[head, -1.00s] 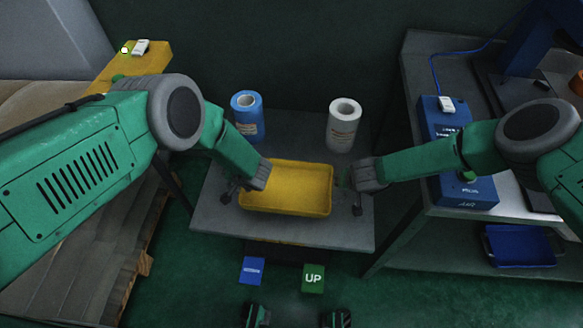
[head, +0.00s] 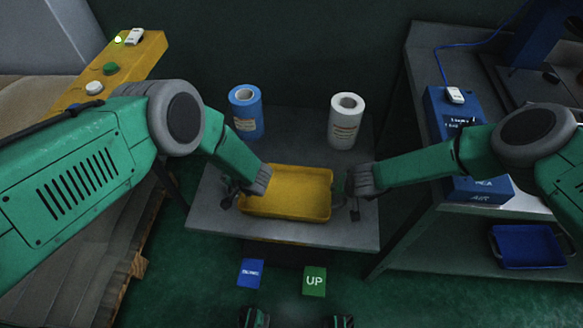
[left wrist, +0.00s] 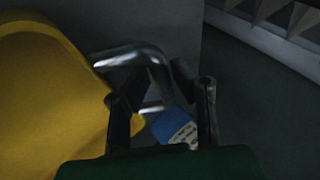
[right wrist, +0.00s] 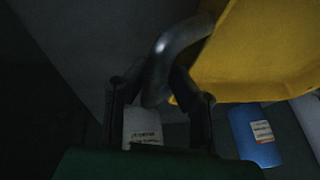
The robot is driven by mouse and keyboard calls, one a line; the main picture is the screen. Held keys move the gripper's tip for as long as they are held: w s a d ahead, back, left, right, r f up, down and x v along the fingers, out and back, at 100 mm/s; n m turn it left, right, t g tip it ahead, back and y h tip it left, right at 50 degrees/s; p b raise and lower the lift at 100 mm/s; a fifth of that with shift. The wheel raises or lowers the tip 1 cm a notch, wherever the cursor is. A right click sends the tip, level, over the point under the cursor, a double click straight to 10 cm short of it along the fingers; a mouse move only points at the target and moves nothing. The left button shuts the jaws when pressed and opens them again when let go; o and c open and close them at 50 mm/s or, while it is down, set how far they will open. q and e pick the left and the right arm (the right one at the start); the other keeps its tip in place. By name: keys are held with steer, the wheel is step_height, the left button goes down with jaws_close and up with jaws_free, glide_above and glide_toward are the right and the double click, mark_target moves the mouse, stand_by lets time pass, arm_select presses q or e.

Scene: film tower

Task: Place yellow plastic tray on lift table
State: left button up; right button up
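The yellow plastic tray (head: 288,194) is level over the grey lift table (head: 300,233), between my two grippers. I cannot tell whether its underside touches the table top. My left gripper (left wrist: 163,75) is around the tray's bent metal handle (left wrist: 130,57) at its left end, fingertips closed in on the bar. My right gripper (right wrist: 160,72) is likewise closed around the metal handle (right wrist: 165,45) at the right end. The tray (left wrist: 50,90) fills the left of the left wrist view and the upper right of the right wrist view (right wrist: 265,50).
A blue roll (head: 246,112) and a white roll (head: 346,122) stand behind the tray. Blue (head: 251,273) and green UP (head: 314,281) pedals lie in front. A yellow button panel (head: 110,75) is left; a shelf bench (head: 415,160) with a blue tray (head: 528,247) is right.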

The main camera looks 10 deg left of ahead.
arm_select(q)
steer(key=shift+a, duration=0.35)
arm_select(e)
steer(key=shift+a+r, duration=0.15)
arm_select(q)
steer(key=shift+d, duration=0.1)
arm_select(e)
steer(key=shift+w+d, duration=0.1)
steer(key=shift+d, duration=0.1)
arm_select(q)
steer(key=shift+s+d+r, duration=0.15)
steer(key=shift+d+r, duration=0.05)
arm_select(e)
steer(key=shift+d, duration=0.1)
arm_select(q)
steer(key=v, duration=1.1)
arm_select(e)
steer(key=v, duration=1.1)
steer(key=shift+r, duration=0.3)
arm_select(q)
steer(key=shift+d+r, duration=0.1)
